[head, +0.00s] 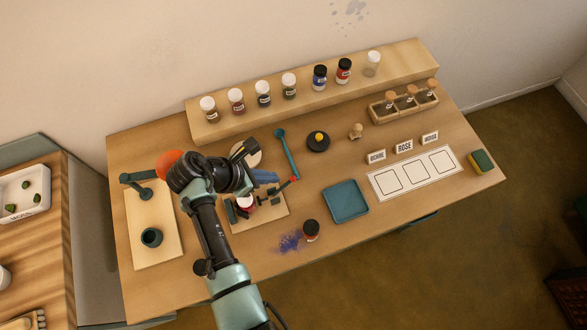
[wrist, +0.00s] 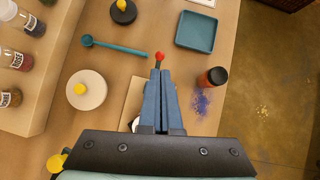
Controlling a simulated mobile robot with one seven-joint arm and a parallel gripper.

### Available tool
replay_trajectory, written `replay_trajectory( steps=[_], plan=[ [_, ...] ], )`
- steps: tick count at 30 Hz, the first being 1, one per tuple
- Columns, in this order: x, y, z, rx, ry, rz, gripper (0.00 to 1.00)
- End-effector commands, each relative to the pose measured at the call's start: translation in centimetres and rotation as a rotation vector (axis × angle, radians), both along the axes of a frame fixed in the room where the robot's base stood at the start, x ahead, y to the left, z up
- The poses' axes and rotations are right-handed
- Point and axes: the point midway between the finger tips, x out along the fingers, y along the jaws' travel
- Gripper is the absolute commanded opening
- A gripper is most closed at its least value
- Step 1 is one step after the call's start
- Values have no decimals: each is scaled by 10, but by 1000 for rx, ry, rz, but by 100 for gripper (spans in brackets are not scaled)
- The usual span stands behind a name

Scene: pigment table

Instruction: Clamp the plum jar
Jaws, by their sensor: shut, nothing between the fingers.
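A white-lidded jar with a dark red body (head: 246,204) stands between the dark jaws of a clamp on a pale wooden board (head: 270,216). I cannot read its label or tell how tightly the jaws hold it. The clamp's lever ends in a red knob (head: 295,178). My gripper (head: 276,178) is over the clamp, its blue fingers shut with nothing between them. In the wrist view the fingertips (wrist: 160,73) lie just short of the red knob (wrist: 159,56); contact is unclear. The fingers and palm hide most of the clamp there.
A dark-lidded jar (head: 311,231) stands beside a purple powder spill (head: 290,242). A teal tray (head: 345,202) lies to the right, a teal spoon (head: 286,152) behind. Several jars line the back shelf (head: 215,131). A lamp with an orange shade (head: 170,163) stands left.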

Motion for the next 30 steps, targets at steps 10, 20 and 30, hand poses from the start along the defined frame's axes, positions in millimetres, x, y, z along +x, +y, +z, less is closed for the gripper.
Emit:
replay_trajectory(
  steps=[10, 20, 30],
  plan=[
    [0, -1, -3, 1, -1, -2, 0],
    [10, -18, -35, 2, -2, -3, 0],
    [19, -35, -56, 2, -2, -2, 0]
  ],
)
